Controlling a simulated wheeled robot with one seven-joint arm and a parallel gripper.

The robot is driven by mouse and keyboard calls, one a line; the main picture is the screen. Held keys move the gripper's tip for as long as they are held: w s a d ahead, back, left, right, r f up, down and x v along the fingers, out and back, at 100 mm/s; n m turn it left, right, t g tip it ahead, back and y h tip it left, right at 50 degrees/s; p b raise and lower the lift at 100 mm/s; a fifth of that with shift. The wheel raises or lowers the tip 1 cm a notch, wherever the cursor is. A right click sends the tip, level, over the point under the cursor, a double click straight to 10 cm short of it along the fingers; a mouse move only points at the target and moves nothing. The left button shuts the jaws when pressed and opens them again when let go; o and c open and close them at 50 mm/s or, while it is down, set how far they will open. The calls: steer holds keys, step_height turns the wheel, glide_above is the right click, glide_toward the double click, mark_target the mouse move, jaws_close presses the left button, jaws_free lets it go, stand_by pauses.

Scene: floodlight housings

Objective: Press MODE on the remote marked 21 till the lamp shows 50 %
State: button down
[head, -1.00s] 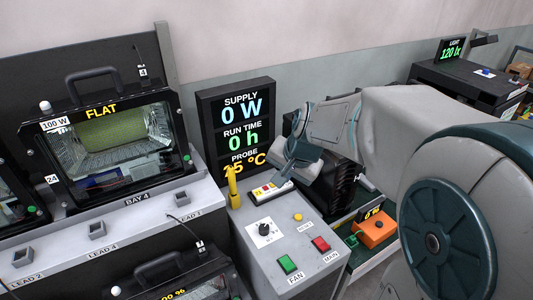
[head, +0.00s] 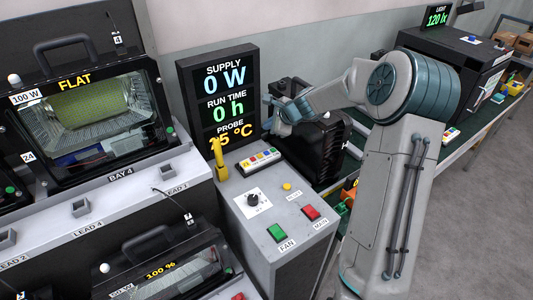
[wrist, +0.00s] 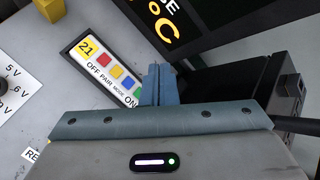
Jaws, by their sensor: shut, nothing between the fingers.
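The remote marked 21 (head: 260,161) lies on the grey console; in the wrist view the remote (wrist: 89,62) shows a yellow 21 label and red, yellow, blue and green buttons. Its labels read OFF, PAIR, MODE, ON; the blue button (wrist: 128,83) is by MODE. My gripper (wrist: 157,73) is shut and empty, its tips over the ON end in that picture; the height gap is unclear. In the head view my gripper (head: 272,108) is above and right of the remote. A lamp marked 24 (head: 87,115) reads FLAT; a lower lamp (head: 165,265) reads 100 %.
A display (head: 218,97) reads 0 W, 0 h and 15 °C. A yellow post (head: 221,165) stands left of the remote. The console has a dial (head: 253,200), a green FAN button (head: 277,233) and a red MAIN button (head: 312,212). A black finned housing (head: 312,150) stands behind.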

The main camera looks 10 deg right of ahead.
mark_target(269, 155)
step_height(269, 155, down, 9)
steer(key=b, duration=0.7)
stand_by(2.1)
steer(key=shift+f+b, duration=0.35)
steer(key=shift+b, duration=0.25)
steer(key=shift+f+b, duration=0.35)
steer(key=shift+b, duration=0.05)
stand_by(0.5)
steer(key=shift+r+p, duration=0.6)
steer(key=shift+r, duration=0.2)
steer(key=shift+r+p, duration=1.85)
steer(key=shift+r, duration=0.65)
